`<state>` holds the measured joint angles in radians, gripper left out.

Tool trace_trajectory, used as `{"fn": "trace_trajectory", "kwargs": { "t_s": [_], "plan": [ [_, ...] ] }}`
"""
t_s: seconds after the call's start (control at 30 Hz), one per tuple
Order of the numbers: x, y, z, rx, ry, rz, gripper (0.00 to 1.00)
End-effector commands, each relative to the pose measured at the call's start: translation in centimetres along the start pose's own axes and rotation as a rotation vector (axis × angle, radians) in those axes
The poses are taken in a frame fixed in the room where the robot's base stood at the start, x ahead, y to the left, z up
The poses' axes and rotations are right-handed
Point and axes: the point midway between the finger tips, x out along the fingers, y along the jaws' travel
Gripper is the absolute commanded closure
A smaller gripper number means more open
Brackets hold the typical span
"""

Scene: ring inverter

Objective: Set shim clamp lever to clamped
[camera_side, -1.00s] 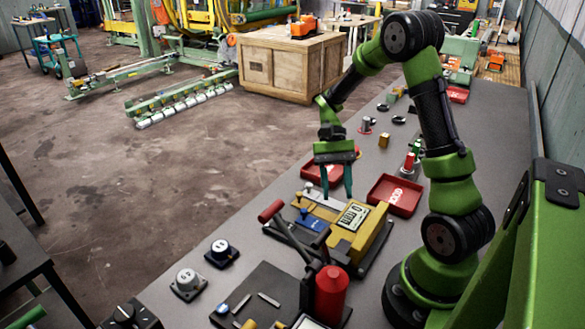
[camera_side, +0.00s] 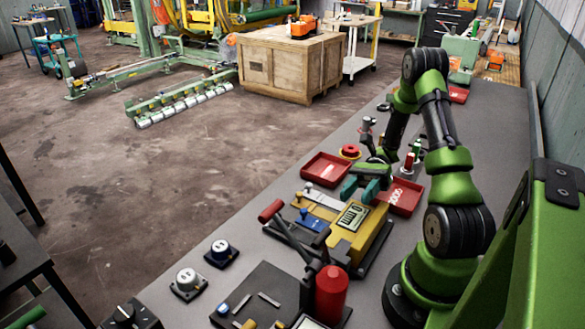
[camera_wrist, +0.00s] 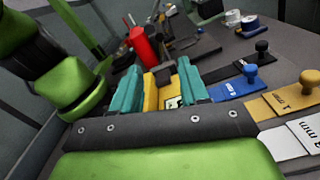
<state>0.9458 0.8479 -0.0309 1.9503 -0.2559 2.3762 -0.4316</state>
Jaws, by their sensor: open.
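A yellow block (camera_side: 362,240) with a digital display (camera_side: 352,215) stands on a dark base on the bench. A dark lever with a red grip (camera_side: 270,211) slants up to the left in front of it; I cannot tell whether this is the shim clamp lever or its setting. My gripper (camera_side: 361,190) is low behind the yellow block, tilted towards the side camera. In the wrist view the teal fingers (camera_wrist: 158,85) are apart, with the yellow block (camera_wrist: 150,95) showing beyond and between them. No object is visibly held.
Blue (camera_wrist: 232,89), gold (camera_wrist: 294,97) and white (camera_wrist: 303,137) knobbed plates lie beside the yellow block. Red trays (camera_side: 325,168) sit behind. A red cylinder (camera_side: 331,292) stands at the front. Two round dials (camera_side: 187,280) (camera_side: 221,250) lie left.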

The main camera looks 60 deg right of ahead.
Motion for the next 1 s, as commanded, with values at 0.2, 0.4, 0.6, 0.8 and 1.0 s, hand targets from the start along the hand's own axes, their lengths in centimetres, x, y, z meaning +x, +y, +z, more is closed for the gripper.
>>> {"fn": "trace_trajectory", "kwargs": {
  "t_s": [0.2, 0.4, 0.6, 0.8, 1.0],
  "plan": [
    [2.9, 0.0, 0.0, 0.001, 0.001, 0.005, 0.56],
    [7.3, 0.1, 0.0, 0.002, 0.001, 0.007, 0.56],
    [11.6, 0.1, 0.0, 0.002, 0.003, 0.006, 0.56],
    [14.9, 0.1, 0.0, 0.001, 0.002, 0.004, 0.56],
    [16.5, 0.0, 0.0, 0.000, 0.003, 0.001, 0.56]
  ]
}}
